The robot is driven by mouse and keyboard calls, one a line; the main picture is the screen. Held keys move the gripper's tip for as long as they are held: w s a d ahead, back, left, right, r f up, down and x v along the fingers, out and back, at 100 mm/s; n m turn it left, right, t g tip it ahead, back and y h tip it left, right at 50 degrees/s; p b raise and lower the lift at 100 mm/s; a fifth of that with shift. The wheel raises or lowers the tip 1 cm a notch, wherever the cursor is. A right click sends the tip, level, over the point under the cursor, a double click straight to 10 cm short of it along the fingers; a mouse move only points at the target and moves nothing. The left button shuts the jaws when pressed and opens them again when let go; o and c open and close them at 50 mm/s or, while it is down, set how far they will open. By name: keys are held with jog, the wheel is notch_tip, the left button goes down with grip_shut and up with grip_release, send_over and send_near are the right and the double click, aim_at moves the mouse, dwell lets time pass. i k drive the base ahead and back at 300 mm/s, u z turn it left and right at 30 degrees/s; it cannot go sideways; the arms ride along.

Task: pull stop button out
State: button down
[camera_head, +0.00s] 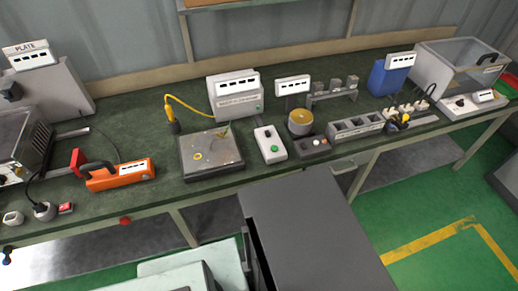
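A round red button (125,221), which looks like the stop button, sits on the front edge of the workbench, below the orange device. It is small in the picture, and I cannot tell whether it is pressed in or out. My gripper is not recognizable in this view, so its distance from the button does not show.
The green-topped workbench (230,190) carries an orange handled device (118,174), a dark plate unit (210,160), a white box with a green button (270,145) and a clear-lidded case (460,70). A large dark grey block (310,235) fills the lower middle. Green floor (430,215) is open at right.

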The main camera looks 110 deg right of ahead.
aim_at(125, 221)
jog(key=z, duration=4.45)
jog(key=k, duration=1.6)
jog(key=u, duration=0.4)
jog(key=i, duration=1)
jog(key=u, duration=0.9)
